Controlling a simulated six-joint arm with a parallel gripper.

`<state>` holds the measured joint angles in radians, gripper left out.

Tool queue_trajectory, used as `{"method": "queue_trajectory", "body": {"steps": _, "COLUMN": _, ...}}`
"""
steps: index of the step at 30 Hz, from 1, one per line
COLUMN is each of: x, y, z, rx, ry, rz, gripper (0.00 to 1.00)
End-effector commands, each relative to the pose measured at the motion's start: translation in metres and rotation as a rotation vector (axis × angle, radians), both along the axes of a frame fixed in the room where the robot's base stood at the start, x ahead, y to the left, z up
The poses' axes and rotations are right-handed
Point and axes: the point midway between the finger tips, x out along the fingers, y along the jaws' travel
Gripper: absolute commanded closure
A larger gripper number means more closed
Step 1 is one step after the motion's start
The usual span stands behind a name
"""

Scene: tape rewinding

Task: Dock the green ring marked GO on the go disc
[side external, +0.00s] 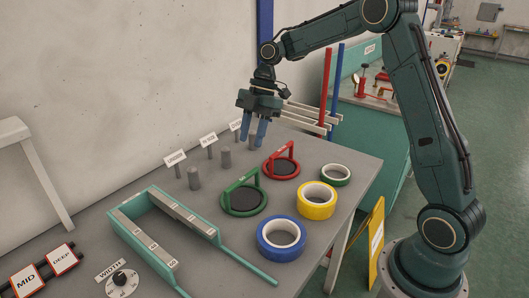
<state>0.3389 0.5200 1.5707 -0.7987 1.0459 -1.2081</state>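A green ring with an upright arched handle (231,184) lies flat around or on a black disc (246,201) on the grey table. No GO lettering can be read on it. A red ring with a similar handle (291,148) sits behind and right of it on another black disc (284,168). A smaller green tape roll (336,182) lies at the right. My gripper (254,142) hangs above the back of the table, fingers pointing down, apart and empty. In the picture it is above the green ring and left of the red handle.
A yellow roll (316,211) and a blue roll (275,253) lie near the right edge. Short grey pegs (194,178) with labels stand along the back. A teal two-rail frame (120,226) and a dial (121,284) are at the left front. Red and blue posts (326,85) stand behind the table.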

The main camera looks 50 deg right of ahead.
Motion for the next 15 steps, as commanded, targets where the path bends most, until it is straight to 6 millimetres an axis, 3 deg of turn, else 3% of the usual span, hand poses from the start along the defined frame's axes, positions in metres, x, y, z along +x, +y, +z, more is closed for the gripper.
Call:
{"method": "queue_trajectory", "body": {"steps": 8, "x": -0.003, "y": 0.003, "z": 0.005, "rx": -0.006, "ry": 0.001, "rz": -0.020, "gripper": 0.66}}
{"method": "queue_trajectory", "body": {"steps": 15, "x": -0.021, "y": 0.016, "z": 0.031, "rx": -0.040, "ry": 0.006, "rz": -0.152, "gripper": 0.66}}
